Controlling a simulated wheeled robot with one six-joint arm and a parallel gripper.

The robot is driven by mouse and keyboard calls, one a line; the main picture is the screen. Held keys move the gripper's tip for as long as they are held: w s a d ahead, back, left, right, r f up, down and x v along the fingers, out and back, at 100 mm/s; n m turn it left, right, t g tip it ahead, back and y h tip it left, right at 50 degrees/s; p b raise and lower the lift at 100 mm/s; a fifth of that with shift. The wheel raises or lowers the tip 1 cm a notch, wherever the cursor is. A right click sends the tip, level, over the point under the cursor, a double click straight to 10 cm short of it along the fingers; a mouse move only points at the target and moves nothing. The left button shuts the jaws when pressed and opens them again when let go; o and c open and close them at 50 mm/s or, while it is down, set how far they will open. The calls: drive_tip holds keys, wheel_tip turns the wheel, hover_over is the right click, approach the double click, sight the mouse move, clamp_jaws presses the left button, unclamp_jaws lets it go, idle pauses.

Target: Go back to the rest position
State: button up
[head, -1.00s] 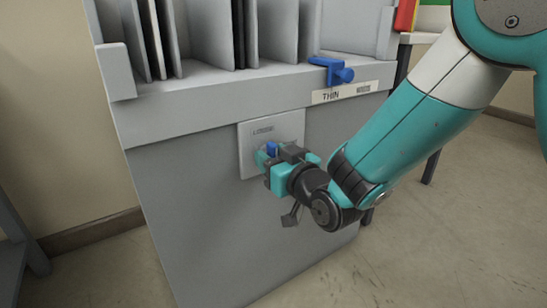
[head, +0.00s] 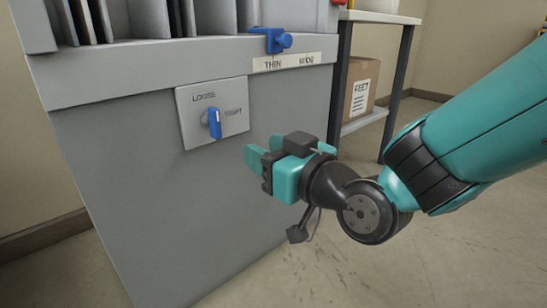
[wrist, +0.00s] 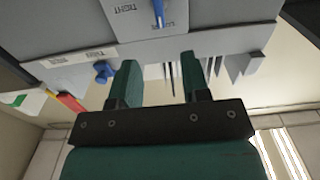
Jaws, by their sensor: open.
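My gripper (head: 262,152) is open and empty in the head view, in front of the grey machine (head: 130,170) and apart from it. In the wrist view its two teal fingers (wrist: 158,80) stand spread with nothing between them. The blue knob (head: 214,123) sits on a light plate (head: 190,126) marked LOOSE and TIGHT, left of my gripper. The knob also shows at the top of the wrist view (wrist: 158,12). It points roughly upright in the head view, and a clear gap lies between it and my fingers.
A blue clamp-like slider (head: 272,40) sits on the machine's upper edge above a THIN and WIDE label (head: 287,62). Grey upright dividers (head: 100,20) stand on top. A shelf table (head: 375,17) with a cardboard box (head: 360,92) stands behind right. Floor at right is clear.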

drive_tip(key=shift+s+d, duration=0.25)
drive_tip(key=shift+d, duration=0.3)
drive_tip(key=s+d+r+m+g+h+p, duration=0.3)
drive_tip(key=s+d+r+g+h+p, duration=0.75)
drive_tip(key=s+d+r+p, duration=1.15)
drive_tip(key=w+a+r+p, duration=0.1)
drive_tip(key=w+r+p, duration=0.1)
drive_tip(key=r+p, duration=1.4)
drive_tip(key=w+a+r+g+y+p, duration=0.1)
drive_tip(key=w+r+p, duration=0.1)
drive_tip(key=r+p, duration=1.5)
drive_tip(key=p, duration=0.6)
drive_tip(key=shift+a+r, duration=0.2)
drive_tip(key=shift+a, duration=0.15)
drive_tip(key=shift+g, duration=0.25)
